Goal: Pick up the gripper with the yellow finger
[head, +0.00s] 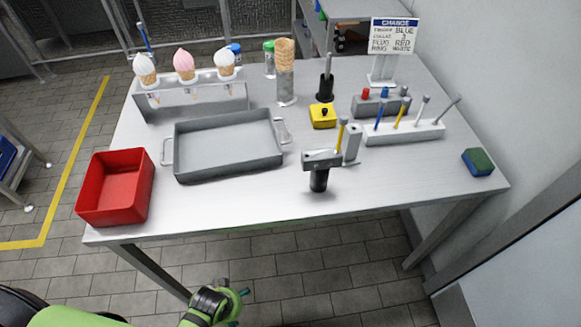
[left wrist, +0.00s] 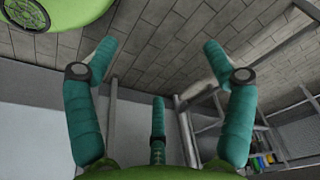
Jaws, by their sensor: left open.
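The gripper with the yellow finger (head: 320,164) stands on the table, with a grey head on a black handle. Its yellow finger (head: 341,131) points up at the right end of the head, and a grey upright block (head: 352,142) is close beside it. My left gripper (head: 236,293) is low in front of the table, below its front edge and well away from that tool. In the left wrist view my left gripper (left wrist: 158,65) has its teal fingers spread, with nothing between them. My right gripper is not in view.
On the table (head: 230,205) are a red bin (head: 116,187), a grey tray (head: 228,146), a cone rack (head: 190,100), a yellow block (head: 322,116), a white rack of coloured sticks (head: 404,132), a sign (head: 394,36) and a blue-green sponge (head: 478,162). The front right is clear.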

